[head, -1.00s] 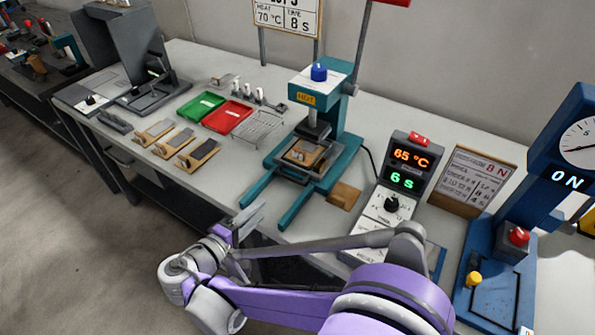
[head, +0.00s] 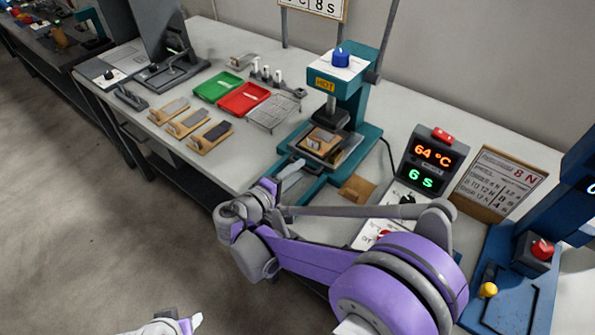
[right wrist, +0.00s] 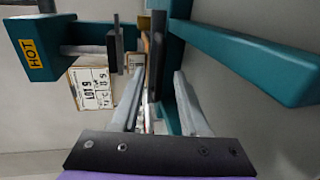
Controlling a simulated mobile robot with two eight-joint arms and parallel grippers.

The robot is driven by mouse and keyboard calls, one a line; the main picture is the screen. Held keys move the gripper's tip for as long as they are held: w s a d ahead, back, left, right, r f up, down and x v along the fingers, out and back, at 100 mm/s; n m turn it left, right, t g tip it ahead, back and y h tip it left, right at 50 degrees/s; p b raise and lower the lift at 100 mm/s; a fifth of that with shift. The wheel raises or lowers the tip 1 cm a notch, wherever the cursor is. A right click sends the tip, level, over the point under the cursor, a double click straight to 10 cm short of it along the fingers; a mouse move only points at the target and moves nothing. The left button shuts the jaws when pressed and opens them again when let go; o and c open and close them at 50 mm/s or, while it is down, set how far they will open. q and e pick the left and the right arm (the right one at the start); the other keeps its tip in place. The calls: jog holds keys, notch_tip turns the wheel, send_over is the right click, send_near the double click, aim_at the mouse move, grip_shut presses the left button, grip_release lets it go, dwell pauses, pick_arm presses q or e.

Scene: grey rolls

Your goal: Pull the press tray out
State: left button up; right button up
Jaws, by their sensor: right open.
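The teal press (head: 335,90) with a blue knob and a HOT label stands on the bench. Its grey tray (head: 345,154) lies on the base under the press head, with a brown block (head: 322,139) on it. My right gripper (head: 288,173) is at the front of the press, close to the tray's front edge. In the right wrist view its two fingers (right wrist: 159,74) are apart, with the tray and base seen nearly edge-on between and beyond them. Contact cannot be told. A part of my left gripper (head: 178,324) shows at the bottom edge, its jaws unclear.
A control box (head: 428,158) reading 64 °C and 6 s stands right of the press. A wooden block (head: 357,188) lies beside the base. Red (head: 243,98) and green trays and a wire rack (head: 273,113) are left. A blue machine (head: 515,270) is far right.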

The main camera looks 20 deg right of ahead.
jog(key=shift+w+d+f, duration=0.1)
jog(key=shift+w+d, duration=0.2)
jog(key=shift+d, duration=0.1)
jog(key=shift+c, duration=0.2)
grip_shut()
dwell(1.1)
